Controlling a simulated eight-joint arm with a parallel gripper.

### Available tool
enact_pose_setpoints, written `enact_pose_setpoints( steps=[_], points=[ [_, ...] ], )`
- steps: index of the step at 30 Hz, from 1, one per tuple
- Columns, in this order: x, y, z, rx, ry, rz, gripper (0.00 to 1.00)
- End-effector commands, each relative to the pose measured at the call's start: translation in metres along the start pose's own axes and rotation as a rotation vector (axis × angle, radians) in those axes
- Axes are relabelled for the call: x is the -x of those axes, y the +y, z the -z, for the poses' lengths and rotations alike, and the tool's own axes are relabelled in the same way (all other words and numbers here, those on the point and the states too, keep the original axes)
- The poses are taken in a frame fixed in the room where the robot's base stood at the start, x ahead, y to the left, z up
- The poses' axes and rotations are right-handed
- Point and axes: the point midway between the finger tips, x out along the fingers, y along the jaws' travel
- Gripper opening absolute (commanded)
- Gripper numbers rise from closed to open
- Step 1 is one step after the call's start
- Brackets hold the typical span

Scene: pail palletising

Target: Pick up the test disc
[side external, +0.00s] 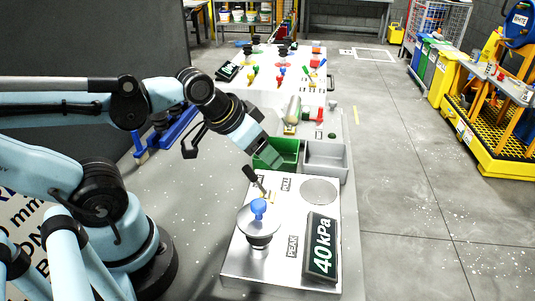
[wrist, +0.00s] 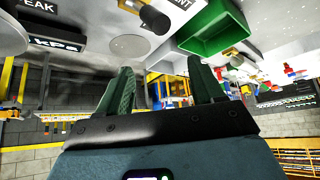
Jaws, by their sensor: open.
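A silver disc with a blue knob (side external: 258,209) sits on a dark round support at the near left of the grey tester box. I take it for the test disc. A flat grey circle (side external: 319,191) lies at the box's far right; it also shows in the wrist view (wrist: 130,47). My gripper (side external: 275,162) is above and beyond the knobbed disc, in front of the green bin. In the wrist view, its two green fingers (wrist: 160,80) are spread apart with nothing between them. The blue knob does not show clearly there.
A display reading 40kPa (side external: 322,246) stands at the box's near right. A black-handled lever (side external: 254,178) rises between my gripper and the knobbed disc. A green bin (side external: 290,147) and a grey bin (side external: 327,155) sit beyond the box.

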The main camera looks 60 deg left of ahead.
Motion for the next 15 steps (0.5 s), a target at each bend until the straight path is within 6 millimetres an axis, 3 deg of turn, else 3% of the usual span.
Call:
enact_pose_setpoints(
  steps=[1, 6, 15],
  points=[
    [0.0000, -0.0001, 0.0000, 0.000, 0.000, 0.000, 0.75],
    [0.0000, -0.0001, -0.0001, 0.000, 0.000, 0.000, 1.00],
    [0.0039, 0.0079, 0.0021, 0.007, -0.021, -0.014, 1.00]
  ],
)
